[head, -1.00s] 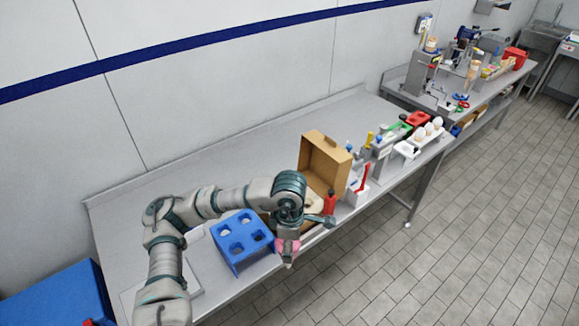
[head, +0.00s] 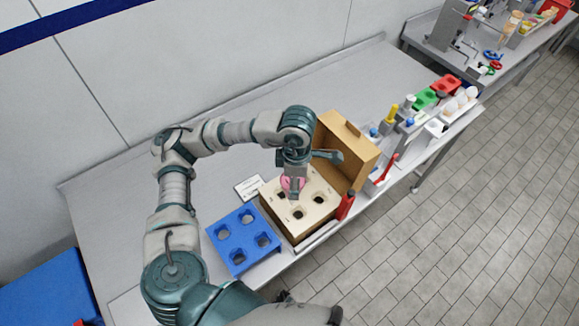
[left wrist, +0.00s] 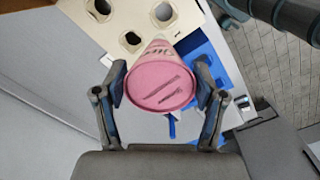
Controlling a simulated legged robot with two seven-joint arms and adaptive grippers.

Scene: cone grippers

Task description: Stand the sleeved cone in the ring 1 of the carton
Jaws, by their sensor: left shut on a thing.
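My left gripper (head: 292,187) is shut on the pink sleeved cone (head: 286,183), above the back part of the carton's insert in the head view. In the left wrist view the cone (left wrist: 160,88) shows its round pink end with dark marks, between the two fingers (left wrist: 162,100). Three holes show in the insert in the left wrist view (left wrist: 118,22). I cannot read the ring numbers. My right gripper is not in view.
A blue stand (head: 239,239) with several holes is left of the carton. The raised carton lid (head: 350,153) stands behind right. A red object (head: 346,206) is at the carton's right side. Bottles and racks line the table's right; the back of the table is clear.

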